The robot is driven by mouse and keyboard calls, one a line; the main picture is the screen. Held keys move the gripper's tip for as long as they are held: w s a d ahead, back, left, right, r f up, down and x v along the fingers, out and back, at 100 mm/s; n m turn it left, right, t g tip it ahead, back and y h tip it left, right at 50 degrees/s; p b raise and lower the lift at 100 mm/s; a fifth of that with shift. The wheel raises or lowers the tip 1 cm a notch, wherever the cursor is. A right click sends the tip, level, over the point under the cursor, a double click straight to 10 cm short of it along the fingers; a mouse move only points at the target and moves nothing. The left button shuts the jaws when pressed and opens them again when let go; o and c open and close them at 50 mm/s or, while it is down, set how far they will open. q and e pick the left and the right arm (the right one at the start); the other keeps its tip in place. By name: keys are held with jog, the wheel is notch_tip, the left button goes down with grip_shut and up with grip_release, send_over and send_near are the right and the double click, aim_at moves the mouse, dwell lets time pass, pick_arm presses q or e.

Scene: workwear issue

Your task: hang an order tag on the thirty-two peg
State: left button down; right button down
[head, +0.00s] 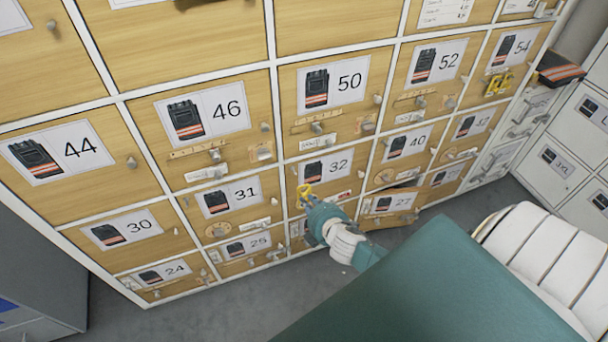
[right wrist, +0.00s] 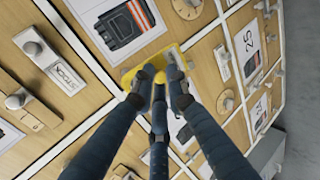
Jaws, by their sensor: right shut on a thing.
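My right gripper (head: 308,200) is at the lower left of this door. It is shut on a yellow tag (head: 303,189), which also shows in the right wrist view (right wrist: 183,56) at the fingertips of my right gripper (right wrist: 160,78). The tag and fingers cover the door's lower left part. I cannot tell whether the tag touches a peg there. My left gripper is not in view.
Door 27 (head: 393,203), right of my right gripper, stands ajar. Other yellow items (head: 497,84) hang at door 54. Knobs and small fittings stick out from several doors. Grey floor (head: 120,315) is clear.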

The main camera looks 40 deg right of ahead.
aim_at(305, 194)
jog(key=shift+w+d+r+b, duration=0.15)
jog(key=shift+w+b, duration=0.15)
jog(key=shift+w, duration=0.75)
jog(key=shift+w+d+f+b, duration=0.15)
jog(key=shift+w+f+b, duration=0.05)
jog(key=shift+w+b, duration=0.1)
jog(key=shift+w+d+b, duration=0.2)
jog(key=shift+w+b, duration=0.1)
jog(key=shift+w, duration=0.35)
jog(key=w, duration=0.1)
jog(key=w+b, duration=0.1)
jog(key=w, duration=0.1)
jog(key=shift+d+f, duration=0.2)
jog(key=shift+d, duration=0.1)
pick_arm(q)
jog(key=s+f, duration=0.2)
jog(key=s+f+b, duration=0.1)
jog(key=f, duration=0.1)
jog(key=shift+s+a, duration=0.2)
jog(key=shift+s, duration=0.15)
pick_arm(e)
jog(key=shift+x, duration=0.8)
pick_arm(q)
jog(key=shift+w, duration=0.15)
pick_arm(e)
jog(key=shift+w, duration=0.15)
